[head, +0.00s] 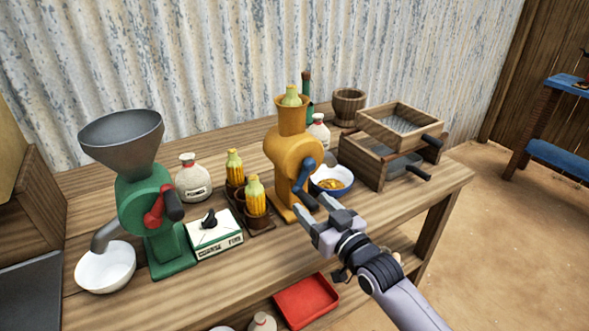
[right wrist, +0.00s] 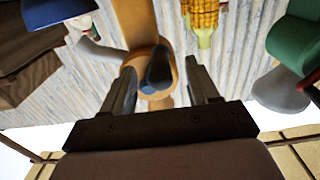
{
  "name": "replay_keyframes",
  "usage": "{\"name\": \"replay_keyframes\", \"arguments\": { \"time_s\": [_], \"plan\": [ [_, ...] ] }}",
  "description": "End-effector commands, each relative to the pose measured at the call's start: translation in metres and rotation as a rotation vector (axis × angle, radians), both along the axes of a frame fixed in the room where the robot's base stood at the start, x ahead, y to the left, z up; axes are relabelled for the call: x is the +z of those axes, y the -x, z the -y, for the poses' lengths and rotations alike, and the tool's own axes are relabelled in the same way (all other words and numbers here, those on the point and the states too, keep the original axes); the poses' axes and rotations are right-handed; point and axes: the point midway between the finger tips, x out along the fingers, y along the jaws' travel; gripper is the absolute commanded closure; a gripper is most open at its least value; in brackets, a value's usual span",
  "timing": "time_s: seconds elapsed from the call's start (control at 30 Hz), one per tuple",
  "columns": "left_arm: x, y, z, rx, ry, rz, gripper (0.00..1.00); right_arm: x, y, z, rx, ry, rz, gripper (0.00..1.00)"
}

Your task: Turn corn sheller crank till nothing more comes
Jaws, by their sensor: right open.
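The corn sheller (head: 283,157) is a yellow-orange machine on the wooden table in the head view, with a corn cob (head: 291,97) standing in its top opening. Its dark blue crank (head: 304,181) is on the side facing me; the crank also shows in the right wrist view (right wrist: 158,72), between the fingers. My left gripper is not in view.
A green mill (head: 165,205) with a red crank and a white bowl (head: 106,272) stand at the left. Cobs in a holder (head: 255,203) and a small box (head: 215,236) sit between the machines. Wooden sieve frames (head: 375,163) are at the right. A red tray (head: 306,300) lies below.

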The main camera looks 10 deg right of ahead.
Motion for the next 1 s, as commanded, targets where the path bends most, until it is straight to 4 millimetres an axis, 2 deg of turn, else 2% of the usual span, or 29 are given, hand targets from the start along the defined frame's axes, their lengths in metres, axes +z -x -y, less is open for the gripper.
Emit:
{"name": "replay_keyframes", "arguments": {
  "time_s": [0.03,0.53,1.0],
  "plan": [
    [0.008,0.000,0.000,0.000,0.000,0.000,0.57,0.003,0.006,0.002,0.000,0.002,-0.002,0.40],
    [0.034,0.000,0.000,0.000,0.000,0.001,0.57,0.002,0.051,0.019,-0.001,0.001,0.000,0.40],
    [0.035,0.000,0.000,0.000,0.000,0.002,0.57,0.000,0.055,0.020,0.000,0.001,0.001,0.40]
  ]
}}
